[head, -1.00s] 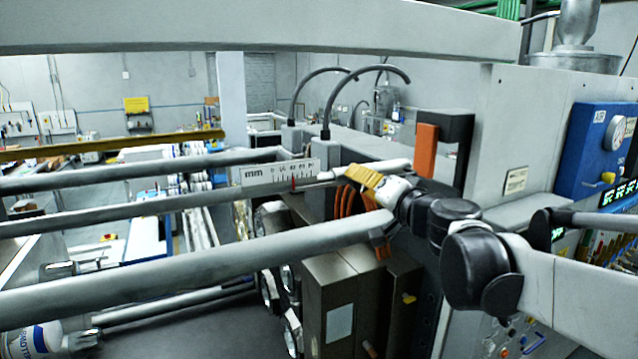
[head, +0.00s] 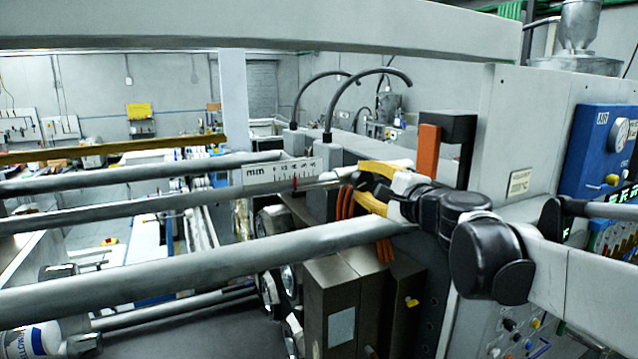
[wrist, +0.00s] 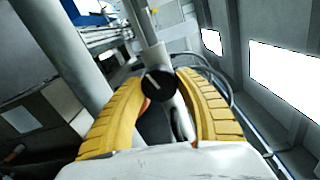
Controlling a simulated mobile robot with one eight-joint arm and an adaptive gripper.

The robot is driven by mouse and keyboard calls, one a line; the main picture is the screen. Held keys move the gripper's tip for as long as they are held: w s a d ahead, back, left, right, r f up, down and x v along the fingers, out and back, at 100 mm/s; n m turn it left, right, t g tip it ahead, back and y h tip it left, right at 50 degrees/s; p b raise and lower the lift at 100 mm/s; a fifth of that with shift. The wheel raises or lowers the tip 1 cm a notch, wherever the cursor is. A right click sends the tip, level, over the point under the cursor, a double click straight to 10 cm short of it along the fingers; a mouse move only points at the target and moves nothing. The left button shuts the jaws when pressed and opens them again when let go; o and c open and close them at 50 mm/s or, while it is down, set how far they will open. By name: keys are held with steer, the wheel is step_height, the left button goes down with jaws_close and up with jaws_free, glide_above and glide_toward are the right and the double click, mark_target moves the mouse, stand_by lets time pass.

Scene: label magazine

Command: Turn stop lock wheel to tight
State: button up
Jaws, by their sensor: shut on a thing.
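The stop lock wheel is a small black round knob with a white line on its face (wrist: 158,83). In the wrist view it sits between the two yellow ribbed fingers of my gripper (wrist: 160,66), and the gripper is shut on it. The white line runs slantwise from upper left to lower right. In the head view my gripper (head: 362,184) is at the right end of the middle rail, with one finger above and one below. There the fingers largely hide the wheel, and its line cannot be read.
A white mm scale (head: 281,172) with a red mark stands just left of my gripper. Thick grey rails (head: 200,263) run across below and left of it. An orange block (head: 428,152) and a grey machine cabinet (head: 515,125) stand close behind and right.

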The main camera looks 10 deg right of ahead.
steer(key=m, duration=0.4)
steer(key=shift+b, duration=0.35)
steer(key=m, duration=0.5)
steer(key=shift+y+b, duration=0.3)
steer(key=shift+b, duration=0.05)
steer(key=o, duration=1.2)
steer(key=v, duration=1.2)
